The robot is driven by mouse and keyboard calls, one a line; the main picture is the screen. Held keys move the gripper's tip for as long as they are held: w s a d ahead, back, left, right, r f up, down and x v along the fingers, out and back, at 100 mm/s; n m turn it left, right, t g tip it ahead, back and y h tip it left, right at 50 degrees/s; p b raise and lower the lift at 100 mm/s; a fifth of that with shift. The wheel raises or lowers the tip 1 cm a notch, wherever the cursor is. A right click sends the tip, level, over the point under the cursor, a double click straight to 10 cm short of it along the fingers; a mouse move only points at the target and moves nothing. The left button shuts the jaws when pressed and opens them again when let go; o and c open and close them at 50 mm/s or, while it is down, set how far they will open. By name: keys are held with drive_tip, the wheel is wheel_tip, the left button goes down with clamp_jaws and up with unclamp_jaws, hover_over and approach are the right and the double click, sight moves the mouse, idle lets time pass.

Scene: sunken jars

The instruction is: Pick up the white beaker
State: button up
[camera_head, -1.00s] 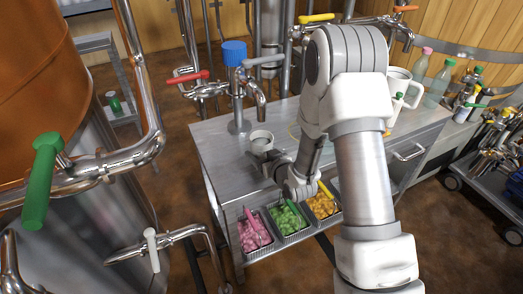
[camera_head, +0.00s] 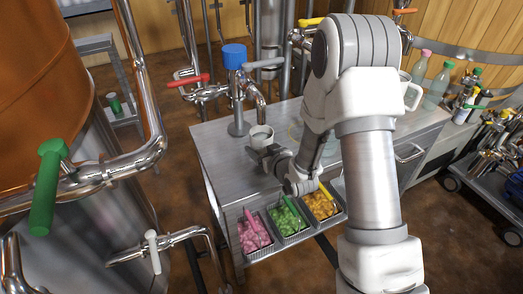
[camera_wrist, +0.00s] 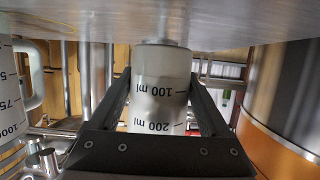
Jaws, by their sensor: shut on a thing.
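The white beaker (camera_head: 261,136) is upright at the left part of the metal table, near the tap. In the wrist view the beaker (camera_wrist: 160,88) shows 100 ml and 200 ml marks and fills the space between my two fingers. My gripper (camera_wrist: 160,78) is shut on its sides. In the head view my gripper (camera_head: 264,150) reaches it from the front right. The beaker seems slightly above the table top, but the gap is hard to make out.
The metal table (camera_head: 222,150) has free room left of the beaker. A tap (camera_head: 258,92) with a blue cap rises just behind it. Pink (camera_head: 253,236), green and orange trays hang at the front. A larger white jug (camera_head: 411,94) stands right, partly behind my arm.

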drive_tip(key=s+d, duration=0.1)
drive_tip(key=s, duration=0.1)
drive_tip(key=s+d, duration=0.1)
drive_tip(key=s, duration=0.2)
drive_tip(key=s+d, duration=0.1)
drive_tip(key=s, duration=0.2)
drive_tip(key=shift+s+d+r, duration=0.2)
drive_tip(key=shift+d+r, duration=0.1)
drive_tip(key=shift+s+d+r+p, duration=0.15)
drive_tip(key=shift+s+p, duration=0.1)
drive_tip(key=shift+p, duration=0.55)
drive_tip(key=s+d+p, duration=0.3)
drive_tip(key=s+p, duration=0.4)
drive_tip(key=p, duration=0.2)
drive_tip(key=shift+s, duration=0.15)
drive_tip(key=shift+s+f, duration=0.2)
